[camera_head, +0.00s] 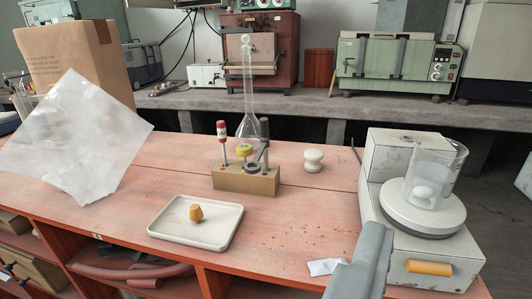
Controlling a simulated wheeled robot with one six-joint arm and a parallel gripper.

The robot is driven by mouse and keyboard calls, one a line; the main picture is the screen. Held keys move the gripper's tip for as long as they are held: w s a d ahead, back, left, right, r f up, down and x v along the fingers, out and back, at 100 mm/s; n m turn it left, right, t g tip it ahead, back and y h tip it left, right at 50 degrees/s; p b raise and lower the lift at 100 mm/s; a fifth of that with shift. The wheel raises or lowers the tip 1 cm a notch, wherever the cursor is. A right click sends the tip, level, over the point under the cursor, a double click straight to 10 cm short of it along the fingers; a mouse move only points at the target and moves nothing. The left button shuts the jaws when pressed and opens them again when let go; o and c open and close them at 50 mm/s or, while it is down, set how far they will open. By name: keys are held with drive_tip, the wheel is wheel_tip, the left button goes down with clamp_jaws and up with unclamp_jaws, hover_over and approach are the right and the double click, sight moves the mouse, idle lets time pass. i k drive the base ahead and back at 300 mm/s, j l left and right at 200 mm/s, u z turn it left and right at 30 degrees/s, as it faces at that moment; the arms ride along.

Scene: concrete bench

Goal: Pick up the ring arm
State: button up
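A brass block (246,182) stands on the red wooden bench top. On it are a red-and-white capped rod (222,136), a yellow round piece (244,150), a grey upright post (264,145) and a dark ring-shaped part (252,167) low beside the post. The dark ring may be the ring arm; I cannot tell for sure. A clear long-necked flask (248,85) rises at the block. A grey part of my gripper (365,262) shows at the lower right edge, well apart from the block. Its opening is not visible.
A white tray (170,233) with a tan stopper (196,212) lies in front of the block. A white knob (314,160) stands right of it. A balance (400,245) bearing a glass beaker (447,165) is at right. A translucent sheet (75,135) hangs at left before a cardboard box (62,52).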

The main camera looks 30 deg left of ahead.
sight(264, 122)
drive_tip(key=j, duration=1.35)
drive_tip(key=i, duration=0.05)
